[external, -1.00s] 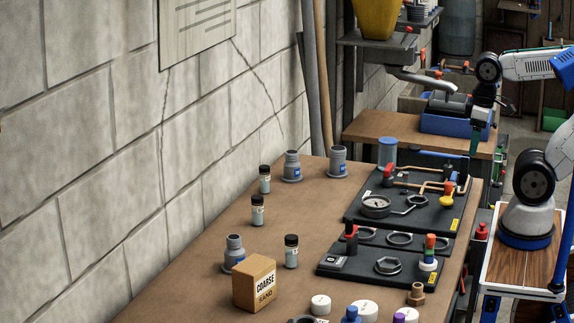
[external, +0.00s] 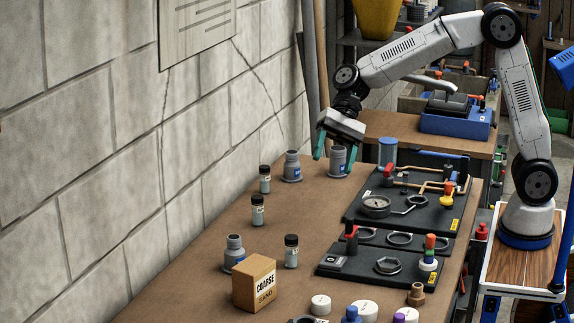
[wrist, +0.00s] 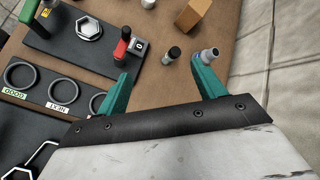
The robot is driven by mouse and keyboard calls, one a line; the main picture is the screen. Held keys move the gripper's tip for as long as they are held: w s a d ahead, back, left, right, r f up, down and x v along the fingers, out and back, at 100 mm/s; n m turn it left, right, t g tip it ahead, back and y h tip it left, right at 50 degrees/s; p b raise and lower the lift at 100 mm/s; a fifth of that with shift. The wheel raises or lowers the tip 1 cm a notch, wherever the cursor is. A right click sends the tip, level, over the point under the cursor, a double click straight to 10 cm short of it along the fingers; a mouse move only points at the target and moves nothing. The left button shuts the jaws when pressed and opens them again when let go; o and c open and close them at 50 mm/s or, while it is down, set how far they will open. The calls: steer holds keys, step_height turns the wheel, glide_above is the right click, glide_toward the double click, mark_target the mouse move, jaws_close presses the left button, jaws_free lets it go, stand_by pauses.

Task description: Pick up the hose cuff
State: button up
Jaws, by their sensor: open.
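The pictures do not settle which is the task's hose cuff. My gripper (external: 335,154) is open and empty, with green fingers spread in front of the right far fitting, partly hiding it. I cannot tell its exact height above it.
Dark-capped vials (external: 265,180) stand along the wall side. A cardboard sand box (external: 254,285) stands at the front. Black boards (external: 395,222) with a gauge, pipes and rings cover the right side. The bench middle (external: 305,215) is clear. The block wall (external: 95,170) bounds the left.

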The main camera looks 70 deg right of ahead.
steer(key=w+a+f+m+y, duration=0.2)
steer(key=w+a+f+m, duration=0.3)
steer(key=w+a+f, duration=0.4)
steer(key=m+t+y, duration=0.2)
steer(key=m, duration=0.2)
glide_toward(230, 261)
steer(key=shift+x, duration=0.8)
steer(key=shift+w+a+f+m, duration=0.15)
steer(key=shift+a+f, duration=0.15)
steer(key=shift+a, duration=0.25)
steer(key=shift+w+a+f+m, duration=0.15)
steer(key=shift+a+f, duration=0.15)
steer(key=shift+a, duration=0.25)
steer(key=x, duration=0.5)
steer(key=shift+a+f, duration=0.1)
steer(key=shift+f, duration=0.1)
steer(key=c, duration=1.1)
